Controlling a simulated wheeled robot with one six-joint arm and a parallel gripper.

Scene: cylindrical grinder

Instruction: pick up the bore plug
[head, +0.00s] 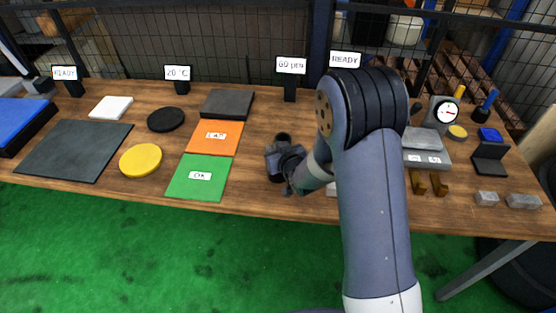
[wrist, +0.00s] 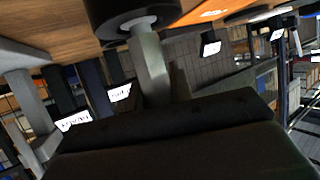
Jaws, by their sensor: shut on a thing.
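My gripper (head: 281,151) is low over the middle of the wooden table, right of the green OK mat. It is shut on the bore plug, whose dark round end (head: 282,137) shows just beyond the jaws in the head view. In the wrist view the plug is a thick black round body (wrist: 106,17) at the top edge, with a pale grey part at its centre, cut off by the frame. The jaws hide part of it. I cannot tell whether it is clear of the table.
The green mat (head: 198,178), orange mat (head: 214,138) and yellow disc (head: 141,160) lie to the left. A grey block (head: 428,154), brass blocks (head: 439,183) and a dial gauge (head: 446,112) stand to the right. Label stands and a mesh fence line the back. My arm hides some table.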

